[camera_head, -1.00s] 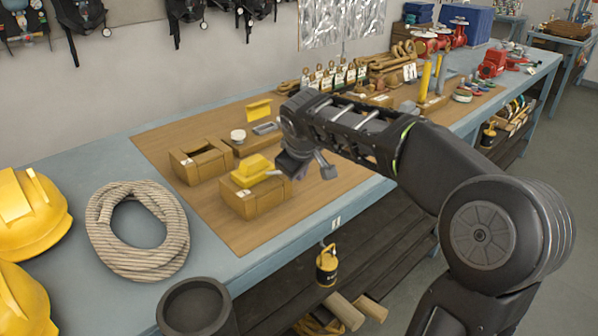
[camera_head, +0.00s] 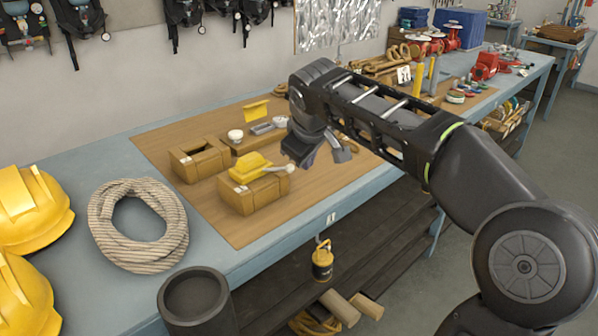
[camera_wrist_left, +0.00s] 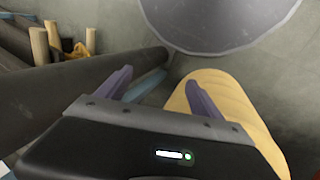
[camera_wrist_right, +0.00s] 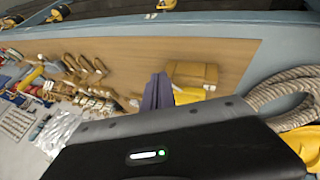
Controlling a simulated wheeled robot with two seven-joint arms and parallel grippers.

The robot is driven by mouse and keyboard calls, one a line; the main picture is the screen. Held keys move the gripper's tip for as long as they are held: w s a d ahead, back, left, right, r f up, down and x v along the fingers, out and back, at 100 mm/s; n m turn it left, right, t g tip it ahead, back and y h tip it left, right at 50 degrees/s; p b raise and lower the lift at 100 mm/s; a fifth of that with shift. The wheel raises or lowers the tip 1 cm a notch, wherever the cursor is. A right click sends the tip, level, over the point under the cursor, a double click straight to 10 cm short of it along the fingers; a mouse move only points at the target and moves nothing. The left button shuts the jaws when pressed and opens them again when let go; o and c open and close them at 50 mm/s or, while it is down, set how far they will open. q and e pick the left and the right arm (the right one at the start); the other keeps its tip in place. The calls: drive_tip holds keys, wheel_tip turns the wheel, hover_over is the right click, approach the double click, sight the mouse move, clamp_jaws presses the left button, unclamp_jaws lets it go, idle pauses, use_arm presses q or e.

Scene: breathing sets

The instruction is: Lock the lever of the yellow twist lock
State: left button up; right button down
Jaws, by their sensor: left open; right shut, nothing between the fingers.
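The yellow twist lock (camera_head: 250,167) sits on top of a wooden block (camera_head: 262,192) near the front of the brown board. Its lever, with a pale rounded end (camera_head: 284,169), sticks out to the right over the block. My right gripper (camera_head: 304,160) is shut and empty, just above and right of the lever, apart from it. In the right wrist view its closed fingers (camera_wrist_right: 157,92) are beside the yellow lock (camera_wrist_right: 188,95) and partly cover that area. My left gripper (camera_wrist_left: 160,90) is open and empty, outside the head view, low beside the bench.
Another wooden block with an opening (camera_head: 200,160) stands left of the lock. A rope coil (camera_head: 138,224) and yellow helmets (camera_head: 30,210) lie left. The board's front right is clear.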

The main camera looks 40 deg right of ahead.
drive_tip(key=shift+s+r, duration=0.55)
drive_tip(key=shift+r, duration=0.2)
drive_tip(key=shift+s+r, duration=0.55)
drive_tip(key=shift+r, duration=0.15)
drive_tip(key=shift+a, duration=0.1)
